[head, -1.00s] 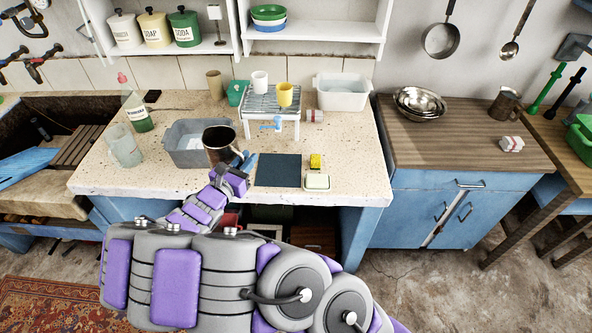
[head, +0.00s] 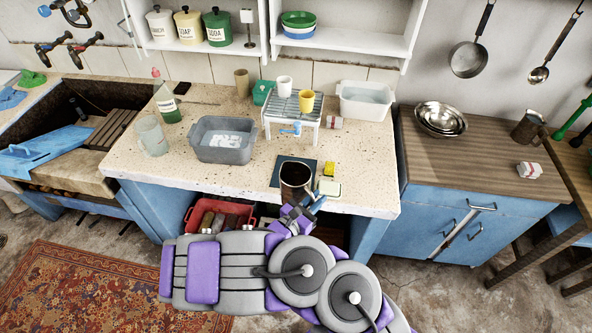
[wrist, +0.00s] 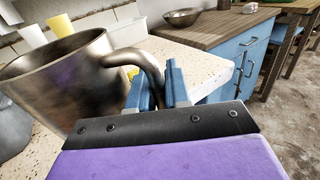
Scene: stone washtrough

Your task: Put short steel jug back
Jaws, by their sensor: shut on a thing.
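A steel jug (head: 293,184) with a dark inside shows in the head view over the dark blue mat (head: 285,166), near the counter's front edge. It fills the left of the wrist view (wrist: 62,85), roughly upright, with its handle (wrist: 151,60) toward me. My gripper (head: 315,202) is shut on this handle; its blue fingers also show in the wrist view (wrist: 155,88). I cannot tell whether the jug's base touches the mat. Another metal jug (head: 527,127) stands on the wooden worktop at the right.
A yellow sponge (head: 329,168) and a pale soap dish (head: 330,188) sit close right of the held jug. Behind are a slatted rack (head: 285,105) with two cups and a white tub (head: 366,101). A grey basin (head: 222,152) stands left. Steel bowls (head: 441,118) stand on the wooden worktop (head: 470,155).

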